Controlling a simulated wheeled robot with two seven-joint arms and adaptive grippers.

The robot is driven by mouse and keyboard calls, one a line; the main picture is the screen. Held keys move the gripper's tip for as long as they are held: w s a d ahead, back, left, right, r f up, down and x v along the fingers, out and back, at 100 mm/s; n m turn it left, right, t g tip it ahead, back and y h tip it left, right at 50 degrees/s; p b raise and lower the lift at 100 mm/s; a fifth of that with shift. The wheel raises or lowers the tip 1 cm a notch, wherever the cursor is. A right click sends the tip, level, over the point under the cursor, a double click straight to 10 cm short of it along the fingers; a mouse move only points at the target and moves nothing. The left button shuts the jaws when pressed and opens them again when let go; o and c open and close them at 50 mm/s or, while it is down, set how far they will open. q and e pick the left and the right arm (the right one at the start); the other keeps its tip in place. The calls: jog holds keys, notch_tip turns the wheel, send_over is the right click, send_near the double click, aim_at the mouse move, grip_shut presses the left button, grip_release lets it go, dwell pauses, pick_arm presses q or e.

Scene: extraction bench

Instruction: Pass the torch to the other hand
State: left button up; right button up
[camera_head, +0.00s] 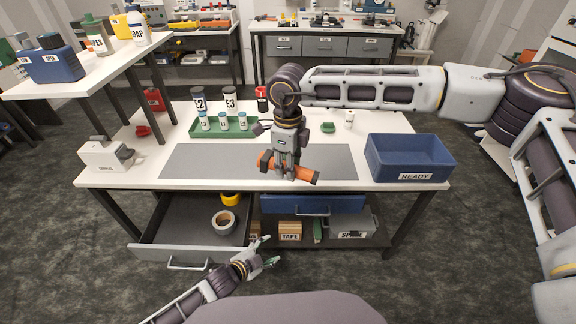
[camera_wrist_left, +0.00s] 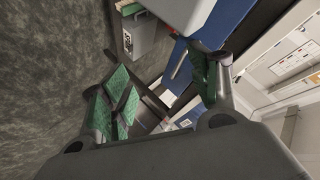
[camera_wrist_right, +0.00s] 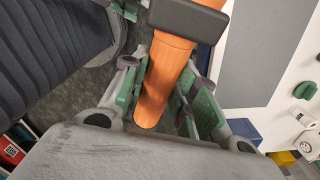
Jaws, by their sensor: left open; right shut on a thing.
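The torch (camera_head: 300,174) is orange with a dark band or head part. My right gripper (camera_head: 287,168) is shut on it and holds it above the grey mat near the table's front edge. In the right wrist view the orange torch (camera_wrist_right: 166,80) lies between the green-padded fingers of my right gripper (camera_wrist_right: 165,95), its dark part (camera_wrist_right: 190,18) beyond them. My left gripper (camera_head: 266,252) is open and empty, low in front of the table by the open drawer, well below the torch. In the left wrist view its green-padded fingers (camera_wrist_left: 165,100) are spread with nothing between them.
A grey mat (camera_head: 210,162) covers the table's front. A blue READY bin (camera_head: 410,158) stands right, a green tray of bottles (camera_head: 222,129) behind. The open drawer (camera_head: 190,215) holds a tape roll (camera_head: 223,220). A blue drawer front (camera_head: 310,205) and lower shelf lie under the table.

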pick_arm(q)
jog(key=s+a+f+n+g+y, duration=0.1)
jog(key=s+a+f+n+y, duration=0.2)
jog(key=a+f, duration=0.45)
jog(key=s+a+f+n+g+y, duration=0.1)
jog(key=s+a+f+n, duration=0.35)
jog(key=f, duration=0.65)
jog(key=s+a+f+n+g+y, duration=0.15)
jog(key=s+a+f, duration=0.25)
jog(key=a+f, duration=0.4)
jog(key=s+a+f+n+g+y, duration=0.1)
jog(key=s+f, duration=0.3)
jog(key=s, duration=0.4)
jog(key=s+a+f+n+g+y, duration=0.1)
jog(key=s+a+f, duration=0.3)
jog(key=s, duration=0.5)
jog(key=s+a+f+n+g+y, duration=0.1)
jog(key=s+a+f+n+g, duration=0.1)
jog(key=s+f, duration=0.3)
jog(key=s+a, duration=0.1)
jog(key=s, duration=0.3)
